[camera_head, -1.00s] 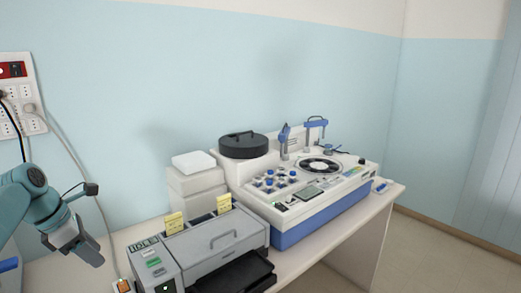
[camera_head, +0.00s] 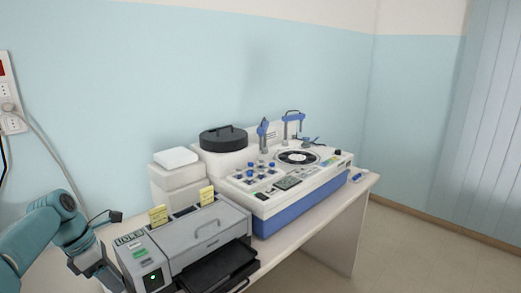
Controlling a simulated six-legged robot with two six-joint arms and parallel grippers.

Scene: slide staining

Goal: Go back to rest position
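My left gripper (camera_head: 98,268) is at the lower left of the head view, at the end of my teal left arm. It points down toward the table beside the left end of a grey slide printer (camera_head: 195,238). I cannot make out its fingertips well enough to tell whether it is open or shut, and I see nothing held in it. My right gripper is not in view.
A white and blue staining machine (camera_head: 300,208) with blue-capped bottles stands on the white table (camera_head: 335,222). White boxes (camera_head: 176,172) and a black round lid (camera_head: 223,138) stand behind. Wall sockets (camera_head: 8,95) with cables are at left. Floor at right is clear.

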